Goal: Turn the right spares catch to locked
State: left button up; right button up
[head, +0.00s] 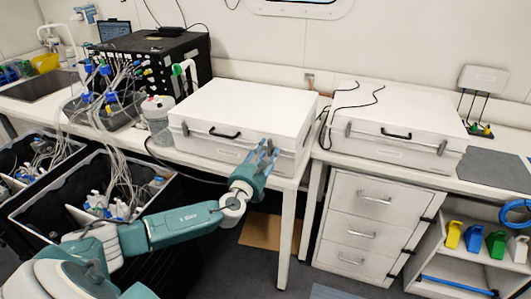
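Two white cases with dark front handles stand on the bench: a left case (245,98) and a right case (395,115). The left case has a grey catch (185,129) at the left of its front; its right front catch is hidden behind my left gripper. The right case has catches at its front left (348,129) and front right (441,147). The labels are too small to read, so I cannot tell which case is the spares one. My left gripper (265,152) is at the right front of the left case; contact is unclear. My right gripper is out of view.
A black instrument rack (155,65) with tubing and a clear jar (158,120) stand left of the left case. Bins (100,210) with bottles are below. A drawer unit (365,225) and a shelf with coloured scoops (474,237) are at right.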

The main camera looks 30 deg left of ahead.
pick_arm(q)
jog(key=v, duration=1.2)
dwell(0.3)
